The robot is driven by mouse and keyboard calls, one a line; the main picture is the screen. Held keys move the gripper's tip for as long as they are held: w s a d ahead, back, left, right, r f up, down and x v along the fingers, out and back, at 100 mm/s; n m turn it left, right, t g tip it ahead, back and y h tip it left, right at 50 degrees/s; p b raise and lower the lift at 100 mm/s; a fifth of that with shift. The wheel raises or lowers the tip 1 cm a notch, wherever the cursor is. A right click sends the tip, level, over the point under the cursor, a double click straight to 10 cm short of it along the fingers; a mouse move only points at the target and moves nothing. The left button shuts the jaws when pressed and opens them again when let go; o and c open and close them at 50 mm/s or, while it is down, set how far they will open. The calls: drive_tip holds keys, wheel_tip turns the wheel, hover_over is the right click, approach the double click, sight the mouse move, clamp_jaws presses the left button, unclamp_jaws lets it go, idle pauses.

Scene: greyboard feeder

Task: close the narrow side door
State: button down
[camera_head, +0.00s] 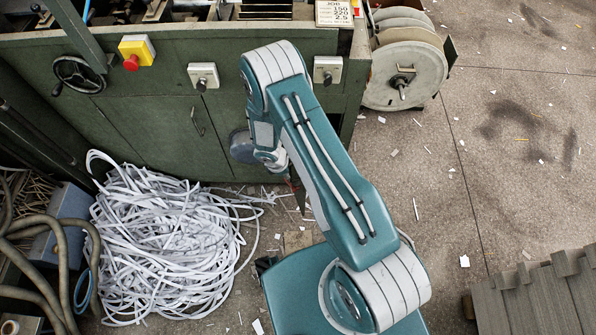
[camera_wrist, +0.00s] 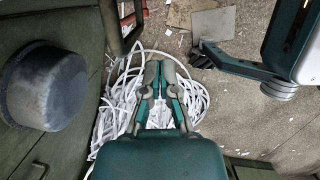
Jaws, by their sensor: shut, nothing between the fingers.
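My gripper (camera_wrist: 160,68) shows in the wrist view with its two fingers together and nothing between them. It points down over the white paper strips. A narrow dark green panel (camera_wrist: 108,22), seen nearly edge-on at the top of the wrist view, seems to be the narrow side door. A reddish bar (camera_wrist: 134,27), perhaps its handle, is beside it. The gripper is apart from both. In the head view my arm hides most of this area and the gripper, so I cannot tell how far the door stands open.
The green machine (camera_head: 120,115) has a wide front door with a handle (camera_head: 197,121). A grey round housing (camera_wrist: 45,88) sticks out close to the gripper's left. A heap of paper strips (camera_head: 165,240) lies on the floor. A reel (camera_head: 405,75) stands right; floor (camera_head: 500,150) there is mostly clear.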

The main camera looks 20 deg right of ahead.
drive_tip(key=d, duration=0.2)
drive_tip(key=d+f, duration=0.1)
drive_tip(key=d, duration=0.1)
drive_tip(key=shift+w+d+f, duration=0.1)
drive_tip(key=shift+d, duration=0.1)
idle(0.3)
